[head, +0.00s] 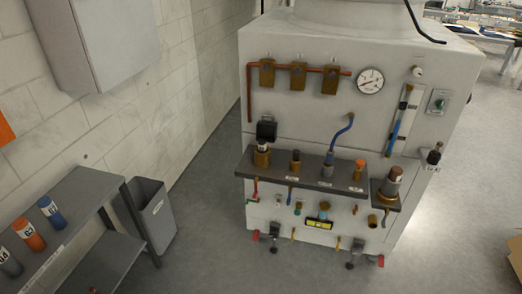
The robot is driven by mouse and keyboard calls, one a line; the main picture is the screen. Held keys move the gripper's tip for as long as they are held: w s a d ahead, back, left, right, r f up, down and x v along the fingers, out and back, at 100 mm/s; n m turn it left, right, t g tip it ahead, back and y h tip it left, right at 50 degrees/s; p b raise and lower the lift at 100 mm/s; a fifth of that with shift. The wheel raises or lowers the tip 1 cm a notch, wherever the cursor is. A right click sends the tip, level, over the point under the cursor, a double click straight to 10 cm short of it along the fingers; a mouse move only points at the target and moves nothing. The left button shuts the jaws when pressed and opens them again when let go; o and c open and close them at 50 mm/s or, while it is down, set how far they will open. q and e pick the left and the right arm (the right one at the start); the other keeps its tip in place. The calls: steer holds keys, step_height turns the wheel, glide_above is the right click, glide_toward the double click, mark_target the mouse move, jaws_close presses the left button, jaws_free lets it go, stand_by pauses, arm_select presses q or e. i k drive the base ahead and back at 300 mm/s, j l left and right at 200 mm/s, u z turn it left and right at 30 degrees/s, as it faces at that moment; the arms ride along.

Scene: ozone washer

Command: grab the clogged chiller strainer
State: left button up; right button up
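The grey-white washer cabinet (300,110) stands in the middle of the head view. A dark shelf (340,187) across its front carries several upright fittings. These include a brass fitting with a black and white top (262,155), a dark-capped one (295,161), a blue-hosed one (327,170), an orange-capped one (359,169) and a larger grey and brass body with a brown cap (391,183) at the right end. The labels are too small to read, so I cannot tell which is the clogged chiller strainer. Neither of my grippers is in view.
A grey bench (80,219) at the left holds an orange cylinder (29,236), a blue one (52,212) and a dark one (9,262). A grey bin (153,217) stands beside it. A cardboard box (515,257) shows at the right edge. Floor before the cabinet is clear.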

mark_target(262, 148)
steer(key=i+j, duration=0.25)
steer(key=i, duration=0.2)
steer(key=u, duration=2.5)
